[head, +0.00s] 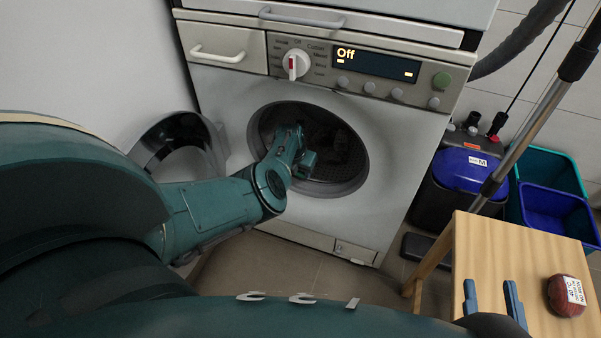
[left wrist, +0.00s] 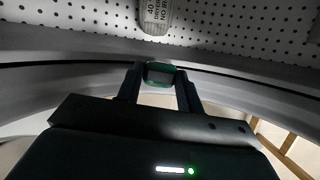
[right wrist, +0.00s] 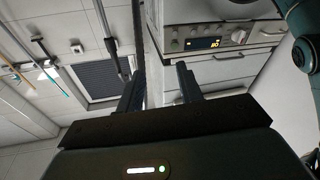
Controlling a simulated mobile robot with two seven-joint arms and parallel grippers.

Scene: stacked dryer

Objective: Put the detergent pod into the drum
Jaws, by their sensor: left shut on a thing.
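The washer drum (head: 338,163) is open at the front, with its round door (head: 178,143) swung out to the left. My left gripper (head: 308,162) reaches into the door opening. In the left wrist view its fingers (left wrist: 158,80) are shut on a small green-and-dark block, which I take to be the detergent pod (left wrist: 160,74). The perforated drum wall (left wrist: 90,14) lies beyond it. A grey item with a printed white label (left wrist: 157,15) is in the drum. My right gripper (head: 492,298) is open and empty over the wooden stool; its fingers also show in the right wrist view (right wrist: 160,88).
The wooden stool (head: 488,250) stands at the right with a dark red round thing with a label (head: 566,296) on it. A blue-topped vacuum (head: 467,172), a metal pole (head: 520,135) and teal and blue bins (head: 552,212) are behind it. The display reads "Off".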

